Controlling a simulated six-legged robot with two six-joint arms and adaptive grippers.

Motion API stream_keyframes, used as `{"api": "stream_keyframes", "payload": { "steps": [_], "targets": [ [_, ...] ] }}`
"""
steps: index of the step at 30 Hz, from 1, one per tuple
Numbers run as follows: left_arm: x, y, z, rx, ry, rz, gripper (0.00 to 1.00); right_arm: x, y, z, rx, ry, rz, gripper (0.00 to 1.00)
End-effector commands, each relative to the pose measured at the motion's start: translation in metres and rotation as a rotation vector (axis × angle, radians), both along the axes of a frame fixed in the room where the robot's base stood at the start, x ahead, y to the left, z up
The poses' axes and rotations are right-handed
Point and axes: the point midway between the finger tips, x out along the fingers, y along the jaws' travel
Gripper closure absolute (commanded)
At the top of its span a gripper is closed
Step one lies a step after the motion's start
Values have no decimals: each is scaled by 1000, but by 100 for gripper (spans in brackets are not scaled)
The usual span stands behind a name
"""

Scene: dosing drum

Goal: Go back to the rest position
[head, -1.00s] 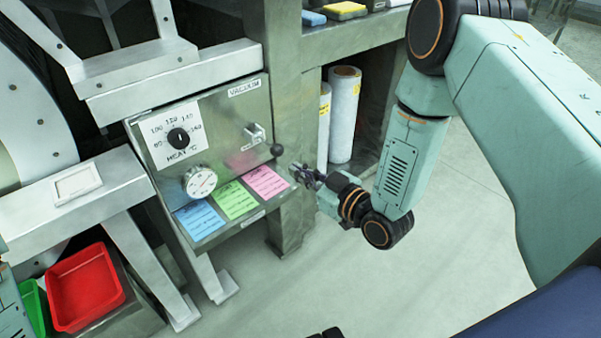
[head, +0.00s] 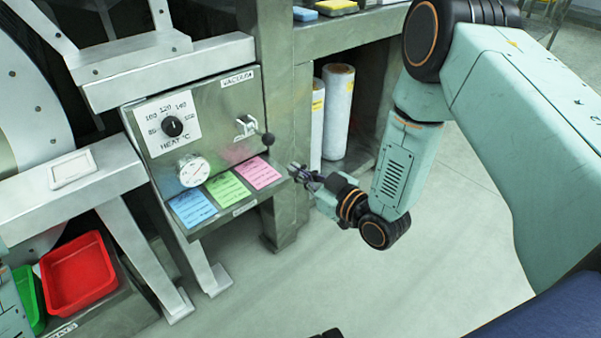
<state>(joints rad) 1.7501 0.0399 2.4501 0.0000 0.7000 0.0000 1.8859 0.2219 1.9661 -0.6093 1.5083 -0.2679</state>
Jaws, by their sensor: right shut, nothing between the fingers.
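My right gripper (head: 297,171) is shut and empty. It hangs in front of the grey cabinet post, just right of the control panel's note shelf, and appears apart from it. The control panel (head: 222,132) carries a black heat knob (head: 172,126), a round white gauge (head: 193,171) and a vacuum lever with a dark ball (head: 267,139). My left gripper is not visible; only a bit of my left arm shows at the lower left edge.
Blue, green and pink notes (head: 228,189) lie on the panel's shelf. White rolls (head: 338,112) stand in the cabinet behind my right gripper. A red tray (head: 78,274) and a green tray (head: 27,297) sit at lower left. The floor (head: 330,270) in front is clear.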

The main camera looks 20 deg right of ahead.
Motion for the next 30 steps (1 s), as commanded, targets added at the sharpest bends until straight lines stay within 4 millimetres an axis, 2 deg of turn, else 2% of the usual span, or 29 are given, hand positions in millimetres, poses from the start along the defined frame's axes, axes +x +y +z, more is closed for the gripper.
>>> {"api": "stream_keyframes", "payload": {
  "steps": [8, 11, 13, 14, 16, 18, 20, 21, 23, 24, 27, 30],
  "targets": [
    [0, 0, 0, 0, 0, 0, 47, 1, 0, -2, 6, 15, -1, 100],
    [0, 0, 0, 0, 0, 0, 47, -4, -5, -22, 8, 115, -31, 100],
    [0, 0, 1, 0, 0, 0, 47, -22, -11, -52, 10, 271, -86, 100],
    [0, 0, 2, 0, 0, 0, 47, -34, -14, -66, 11, 351, -114, 100],
    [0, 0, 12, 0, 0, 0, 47, -71, -19, -91, 8, 547, -179, 100],
    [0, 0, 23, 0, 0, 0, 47, -113, -23, -109, 2, 724, -241, 100],
    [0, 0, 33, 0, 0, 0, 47, -151, -26, -118, -6, 868, -291, 100],
    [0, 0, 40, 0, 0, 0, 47, -178, -28, -121, -13, 958, -324, 100],
    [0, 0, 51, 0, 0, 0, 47, -217, -31, -122, -29, 1086, -369, 100],
    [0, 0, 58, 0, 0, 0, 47, -244, -33, -120, -40, 1168, -402, 100],
    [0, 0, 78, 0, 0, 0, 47, -308, -36, -104, -78, 1345, -466, 100],
    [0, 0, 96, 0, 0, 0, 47, -351, -39, -85, -117, 1454, -503, 100]
  ]
}}
